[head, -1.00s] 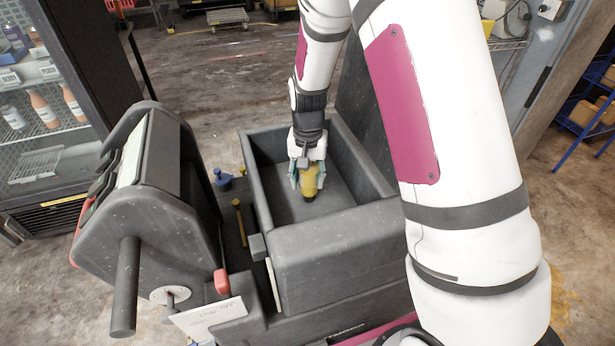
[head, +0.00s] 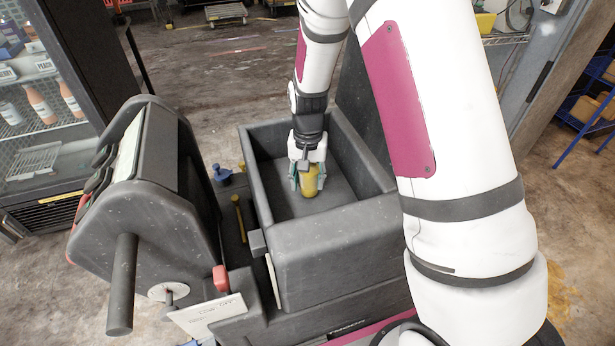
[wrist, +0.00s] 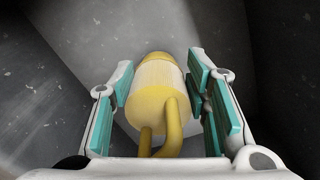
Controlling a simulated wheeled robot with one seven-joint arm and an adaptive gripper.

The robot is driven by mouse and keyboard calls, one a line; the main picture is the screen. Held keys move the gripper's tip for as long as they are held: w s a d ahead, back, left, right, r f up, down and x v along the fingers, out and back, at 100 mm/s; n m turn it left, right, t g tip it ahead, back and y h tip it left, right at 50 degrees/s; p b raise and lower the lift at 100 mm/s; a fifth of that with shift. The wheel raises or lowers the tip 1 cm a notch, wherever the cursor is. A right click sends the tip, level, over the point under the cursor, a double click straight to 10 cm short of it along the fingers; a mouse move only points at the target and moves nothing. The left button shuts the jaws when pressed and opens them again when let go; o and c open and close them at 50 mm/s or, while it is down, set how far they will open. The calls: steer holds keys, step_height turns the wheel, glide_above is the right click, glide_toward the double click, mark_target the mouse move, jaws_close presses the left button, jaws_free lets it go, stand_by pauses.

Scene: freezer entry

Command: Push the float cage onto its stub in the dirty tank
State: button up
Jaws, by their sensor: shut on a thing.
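The float cage (head: 309,181) is a yellow cylinder with a paler band and a curved yellow handle or tube, seen closely in the wrist view (wrist: 157,90). My gripper (head: 308,180) is inside the open dark grey dirty tank (head: 335,236), with its teal-padded fingers on either side of the cage. The gripper also shows in the wrist view (wrist: 165,95), shut on the cage, which points down toward the tank floor. The stub is not visible; the cage and gripper may hide it. I cannot tell whether the cage touches the floor.
The tank walls rise around my gripper. A grey machine body with a handle (head: 150,210) stands to the left. A blue knob (head: 222,174), a yellow rod (head: 239,215) and a red part (head: 220,278) lie between it and the tank. A glass-front fridge (head: 40,110) stands far left.

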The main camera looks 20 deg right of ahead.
steer(key=shift+f, duration=0.4)
steer(key=o, duration=1.2)
steer(key=shift+r, duration=0.1)
step_height(320, 180, up, 12)
steer(key=shift+s+f, duration=0.1)
